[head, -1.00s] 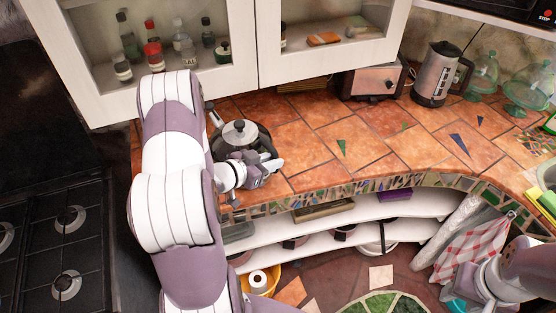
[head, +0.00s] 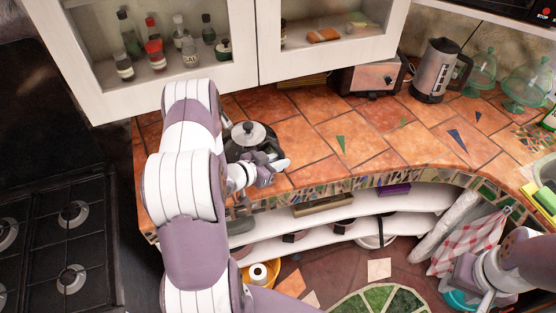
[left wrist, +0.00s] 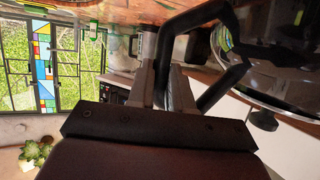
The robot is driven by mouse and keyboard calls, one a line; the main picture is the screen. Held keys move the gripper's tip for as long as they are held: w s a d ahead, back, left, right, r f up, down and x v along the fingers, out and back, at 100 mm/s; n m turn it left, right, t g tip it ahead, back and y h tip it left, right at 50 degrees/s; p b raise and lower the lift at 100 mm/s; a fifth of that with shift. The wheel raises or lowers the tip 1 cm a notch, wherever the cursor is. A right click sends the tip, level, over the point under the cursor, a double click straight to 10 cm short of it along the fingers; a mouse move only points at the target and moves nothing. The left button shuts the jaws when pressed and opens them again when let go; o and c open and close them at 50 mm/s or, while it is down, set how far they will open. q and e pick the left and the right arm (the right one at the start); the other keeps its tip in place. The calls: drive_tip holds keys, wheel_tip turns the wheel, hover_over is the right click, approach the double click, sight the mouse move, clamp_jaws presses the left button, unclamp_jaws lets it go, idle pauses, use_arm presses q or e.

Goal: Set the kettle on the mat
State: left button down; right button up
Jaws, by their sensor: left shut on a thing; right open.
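A dark round kettle (head: 238,153) with a silver lid is at the left end of the tiled counter, partly hidden by my left arm. My left gripper (head: 268,172) is at its front right side. In the left wrist view, the gripper (left wrist: 168,75) is shut on the kettle's black handle (left wrist: 235,75), and the dark body shows at upper right. I cannot tell whether the kettle touches the counter. My right gripper (head: 483,301) is open and empty at the lower right, below the counter edge. I cannot make out a mat on the visible counter.
A toaster (head: 368,78) and a silver electric jug (head: 435,72) stand at the back, beside green glass domes (head: 525,85). A cabinet (head: 150,95) overhangs the counter's back left. The middle counter (head: 380,145) is clear. A stove (head: 50,230) is at left.

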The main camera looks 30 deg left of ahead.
use_arm(q)
drive_tip(key=shift+r, duration=0.1)
drive_tip(key=c, duration=1)
unclamp_jaws()
drive_tip(key=shift+f, duration=0.25)
drive_tip(key=shift+s, duration=0.1)
drive_tip(key=shift+r, duration=0.1)
